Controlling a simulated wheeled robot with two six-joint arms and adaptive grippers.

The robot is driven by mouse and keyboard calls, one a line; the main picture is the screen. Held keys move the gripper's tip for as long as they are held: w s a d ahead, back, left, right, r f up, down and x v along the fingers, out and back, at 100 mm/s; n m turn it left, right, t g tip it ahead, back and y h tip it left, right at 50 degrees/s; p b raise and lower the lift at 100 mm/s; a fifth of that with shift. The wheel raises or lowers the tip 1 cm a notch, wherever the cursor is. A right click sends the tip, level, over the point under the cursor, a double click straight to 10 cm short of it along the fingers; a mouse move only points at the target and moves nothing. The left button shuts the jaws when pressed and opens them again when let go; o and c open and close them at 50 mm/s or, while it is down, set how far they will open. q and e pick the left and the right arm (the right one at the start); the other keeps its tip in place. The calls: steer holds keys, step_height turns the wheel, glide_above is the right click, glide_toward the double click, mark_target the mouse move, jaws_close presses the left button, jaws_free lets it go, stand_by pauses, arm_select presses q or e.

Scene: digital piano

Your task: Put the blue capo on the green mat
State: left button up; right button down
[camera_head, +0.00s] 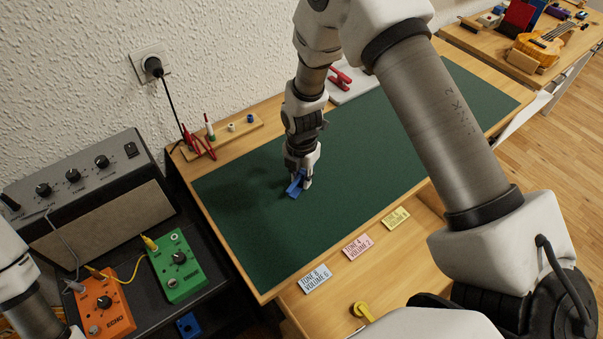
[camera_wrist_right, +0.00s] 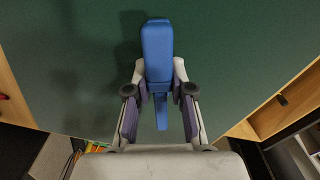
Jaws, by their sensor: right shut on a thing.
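The blue capo (camera_head: 295,187) is at my right gripper (camera_head: 299,181), over the left-middle part of the green mat (camera_head: 350,170). In the right wrist view the blue capo (camera_wrist_right: 158,60) sits between the two fingertips of my right gripper (camera_wrist_right: 159,88), which is shut on it. The green mat (camera_wrist_right: 230,50) fills the background there. I cannot tell whether the capo touches the mat or is just above it. Only part of my left arm shows at the lower left of the head view; its gripper is out of view.
A wooden rack (camera_head: 235,134) stands behind the mat. A red capo (camera_head: 340,78) lies on a white board at the back. Colored cards (camera_head: 357,247) and a yellow capo (camera_head: 362,311) lie in front. Green (camera_head: 177,265) and orange (camera_head: 104,304) pedals stand left. Much of the mat is clear.

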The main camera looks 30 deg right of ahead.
mark_target(302, 174)
steer(key=c, duration=1)
jaws_free()
steer(key=shift+f, duration=0.1)
step_height(302, 174, up, 12)
steer(key=shift+r+b, duration=0.2)
steer(key=shift+b, duration=0.2)
